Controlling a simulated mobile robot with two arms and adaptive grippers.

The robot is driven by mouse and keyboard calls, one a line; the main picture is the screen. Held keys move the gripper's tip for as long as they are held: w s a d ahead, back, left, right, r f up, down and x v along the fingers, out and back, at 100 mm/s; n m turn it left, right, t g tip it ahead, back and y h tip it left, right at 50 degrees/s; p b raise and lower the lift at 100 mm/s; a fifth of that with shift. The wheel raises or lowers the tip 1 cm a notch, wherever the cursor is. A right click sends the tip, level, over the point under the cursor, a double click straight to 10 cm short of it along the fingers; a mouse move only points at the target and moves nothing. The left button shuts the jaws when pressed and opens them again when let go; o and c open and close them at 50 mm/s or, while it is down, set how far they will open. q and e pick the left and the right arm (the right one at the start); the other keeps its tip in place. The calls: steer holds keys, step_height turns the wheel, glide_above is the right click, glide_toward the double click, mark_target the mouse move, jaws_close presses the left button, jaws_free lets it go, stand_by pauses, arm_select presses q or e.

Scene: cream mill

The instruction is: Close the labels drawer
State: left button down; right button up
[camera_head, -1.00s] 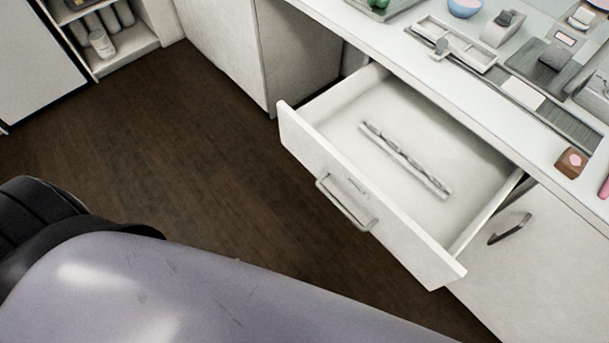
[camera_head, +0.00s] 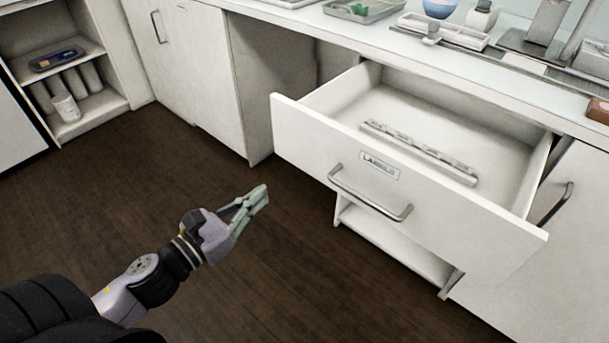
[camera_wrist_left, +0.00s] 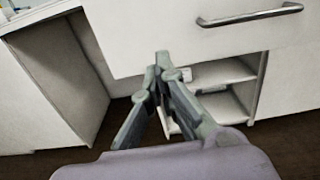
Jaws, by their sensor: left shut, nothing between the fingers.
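The labels drawer (camera_head: 440,222) is pulled well out of the white counter, with a "LABELS" plate and a metal bar handle (camera_head: 370,193) on its front. A long, thin strip (camera_head: 418,152) lies inside it. My left gripper (camera_head: 261,196) is shut and empty, in front of the drawer and to the left of its handle, apart from it. In the left wrist view the gripper (camera_wrist_left: 160,58) points toward the drawer front (camera_wrist_left: 180,35), with the handle (camera_wrist_left: 250,17) at the upper right. My right gripper is not in view.
The countertop (camera_head: 390,45) holds a grey tray (camera_head: 363,11), a white tray (camera_head: 443,32) and other small items. An open shelf (camera_head: 395,245) is under the drawer. A cupboard handle (camera_head: 556,204) is at the right. The dark floor (camera_head: 150,195) before the counter is clear.

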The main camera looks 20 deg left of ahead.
arm_select(q)
glide_toward(312, 152)
steer(key=x, duration=0.5)
steer(key=shift+p, duration=0.3)
steer(key=shift+x, duration=1.05)
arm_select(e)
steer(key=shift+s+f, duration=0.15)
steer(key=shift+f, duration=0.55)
arm_select(q)
steer(key=shift+d, duration=0.1)
